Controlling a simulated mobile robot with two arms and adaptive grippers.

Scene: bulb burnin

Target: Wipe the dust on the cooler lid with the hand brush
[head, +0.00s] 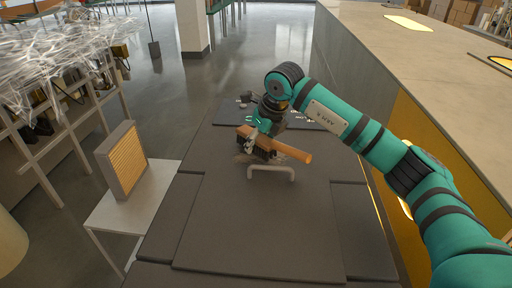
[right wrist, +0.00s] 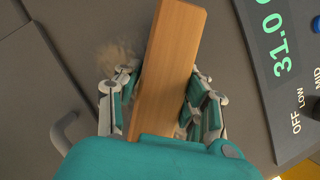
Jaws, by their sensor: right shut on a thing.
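The hand brush (head: 290,150) has a wooden back and handle with dark bristles facing down. My right gripper (head: 256,138) is shut on it, with fingers on both sides of the wood; the brush also shows in the right wrist view (right wrist: 168,62), between the fingers of the right gripper (right wrist: 160,105). The brush is over the grey cooler lid (head: 250,225), just behind the lid's handle (head: 271,170). A patch of tan dust (right wrist: 112,58) lies on the lid beside the brush, partly hidden by it and the fingers. I cannot tell if the bristles touch the lid.
A control panel (right wrist: 290,70) with a green 31.0 readout lies beside the lid. A white side table (head: 135,210) with a yellow pleated filter (head: 122,160) stands at left. A long grey counter (head: 420,60) runs along the right. The lid's front part is clear.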

